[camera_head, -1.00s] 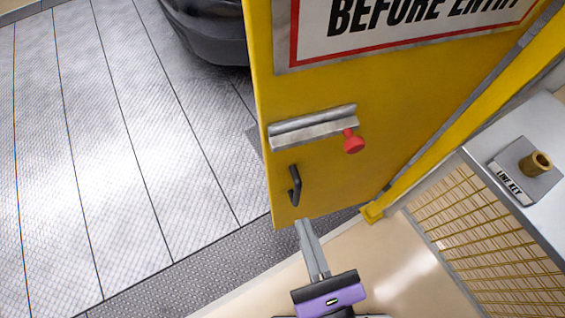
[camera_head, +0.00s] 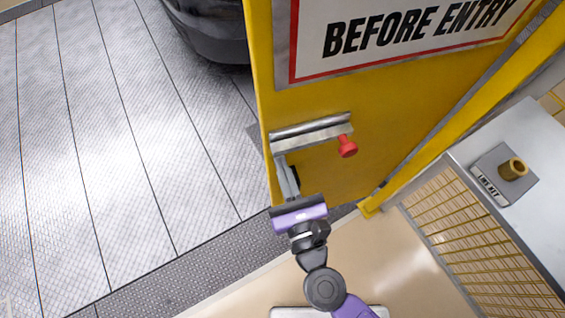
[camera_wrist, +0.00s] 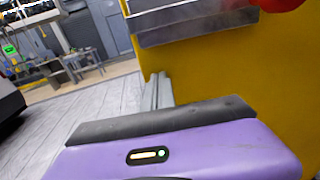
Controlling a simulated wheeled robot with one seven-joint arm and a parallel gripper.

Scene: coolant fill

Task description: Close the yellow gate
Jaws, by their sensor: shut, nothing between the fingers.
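The yellow gate (camera_head: 390,110) stands open, swung out over the floor, with a sign on its upper part. It fills the right of the wrist view (camera_wrist: 240,80). A metal latch bar (camera_head: 310,131) with a red knob (camera_head: 347,147) is on its face, and the red knob shows in part in the wrist view (camera_wrist: 276,4).
A yellow post (camera_head: 440,145) stands at the gate's right side. A grey cabinet (camera_head: 530,215) with a mesh front and a brass key block labelled LINE KEY (camera_head: 505,172) is at right. A dark car (camera_head: 210,30) is behind. The grey floor (camera_head: 110,140) at left is clear.

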